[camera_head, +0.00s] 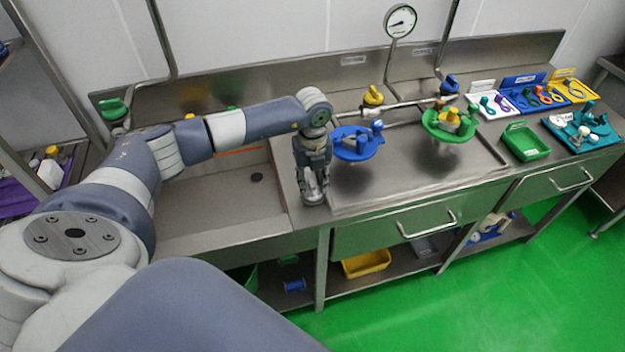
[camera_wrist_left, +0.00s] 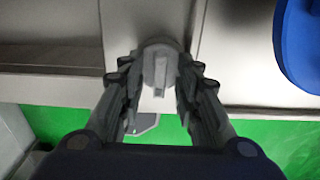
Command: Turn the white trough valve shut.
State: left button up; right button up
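The white trough valve (camera_wrist_left: 160,50) shows in the left wrist view as a pale round knob with a raised straight ridge across it. The ridge points roughly along the picture's vertical. In the head view, my left gripper (camera_head: 314,198) points down at the counter's front edge, just right of the trough, and largely hides the valve. In the left wrist view, the fingers of my left gripper (camera_wrist_left: 160,72) are apart, one on each side of the knob, with gaps beside the ridge. I cannot tell whether a fingertip touches the knob's rim. My right gripper is not in view.
The steel trough (camera_head: 215,205) lies left of the gripper. A blue round holder (camera_head: 350,150) stands close on its right, and a green one (camera_head: 440,128) farther right. Colour-marked valves line the back pipes. A green tray (camera_head: 522,142) sits farther right.

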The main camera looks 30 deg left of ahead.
pick_arm(q)
jog(key=shift+c, duration=0.6)
grip_shut()
